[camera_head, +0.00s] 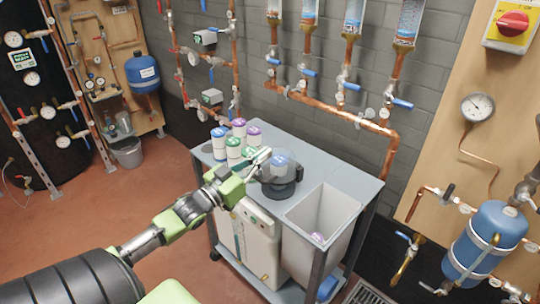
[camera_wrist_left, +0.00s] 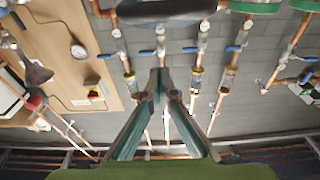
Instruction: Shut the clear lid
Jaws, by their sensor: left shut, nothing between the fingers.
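A dark round device (camera_head: 283,188) stands on the grey cart, with a blue-topped jar (camera_head: 280,163) in it. The clear lid is hard to make out; I see only a faint see-through shape around the jar and cannot tell how far it is open. My left gripper (camera_head: 264,155) is just left of the jar, above the cart top, its fingers together and empty. In the left wrist view its fingertips (camera_wrist_left: 160,74) meet, and a dark rounded edge (camera_wrist_left: 165,12) shows above them. Whether the fingers touch the lid cannot be told. My right gripper is not in view.
The grey cart top (camera_head: 335,168) carries several white jars with green, blue and purple lids (camera_head: 234,147) behind my left gripper. An open white bin (camera_head: 325,215) is set in its right side. Copper pipes (camera_head: 340,112) run along the wall behind.

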